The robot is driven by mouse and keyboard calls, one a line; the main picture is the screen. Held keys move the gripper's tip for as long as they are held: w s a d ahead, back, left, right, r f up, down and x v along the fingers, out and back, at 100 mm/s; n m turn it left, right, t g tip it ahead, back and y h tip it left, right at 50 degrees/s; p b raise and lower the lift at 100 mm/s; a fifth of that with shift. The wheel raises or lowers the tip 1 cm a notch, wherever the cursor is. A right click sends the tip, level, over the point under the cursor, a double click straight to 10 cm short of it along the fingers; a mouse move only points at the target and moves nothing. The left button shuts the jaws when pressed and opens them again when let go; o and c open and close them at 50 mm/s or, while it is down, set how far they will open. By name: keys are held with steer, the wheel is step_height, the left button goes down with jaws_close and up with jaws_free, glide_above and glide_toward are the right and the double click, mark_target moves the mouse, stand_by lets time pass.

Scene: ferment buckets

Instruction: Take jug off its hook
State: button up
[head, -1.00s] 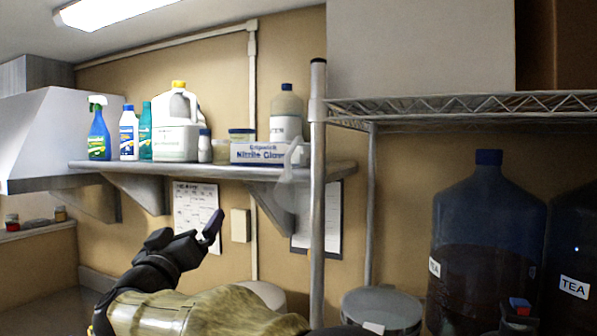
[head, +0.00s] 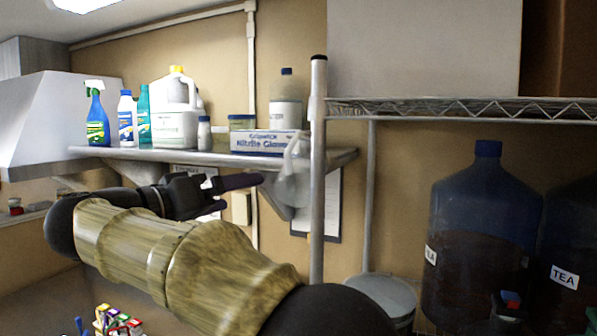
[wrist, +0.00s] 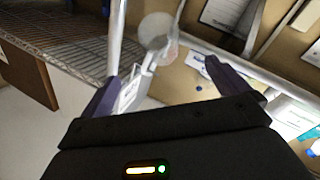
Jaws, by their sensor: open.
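A translucent whitish jug (head: 293,178) hangs beside the upright metal post, just in front of the wall shelf's right end. My gripper (head: 236,193) is open and empty to the left of the jug, its fingers pointing right towards it. A gap shows between the fingertips and the jug in the head view. In the wrist view the pale round jug (wrist: 156,32) appears beyond and between the spread fingers (wrist: 172,66). The hook itself cannot be made out clearly.
The metal post (head: 317,170) stands right beside the jug. The wall shelf (head: 210,157) holds bottles and a glove box (head: 265,142). Large dark tea containers (head: 482,235) stand at right under the wire shelf (head: 460,107). A grey lidded bucket (head: 385,292) is below.

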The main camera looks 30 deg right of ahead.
mark_target(279, 181)
steer(key=p+x, duration=0.3)
steer(key=x, duration=0.7)
steer(key=shift+w+d+r+p, duration=0.1)
steer(key=shift+d+p, duration=0.1)
steer(key=shift+p, duration=0.2)
steer(key=shift+w+d, duration=0.1)
steer(key=shift+d, duration=0.2)
steer(key=shift+w+d+r+p, duration=0.15)
steer(key=shift+w+d+p, duration=0.05)
steer(key=shift+d+p, duration=0.3)
steer(key=p+x, duration=0.2)
steer(key=x, duration=0.2)
steer(key=shift+w+r+p, duration=0.1)
steer(key=shift+r+p, duration=0.05)
steer(key=shift+p, duration=0.2)
steer(key=shift+w+d, duration=0.1)
steer(key=shift+w, duration=0.05)
steer(key=shift+s, duration=0.25)
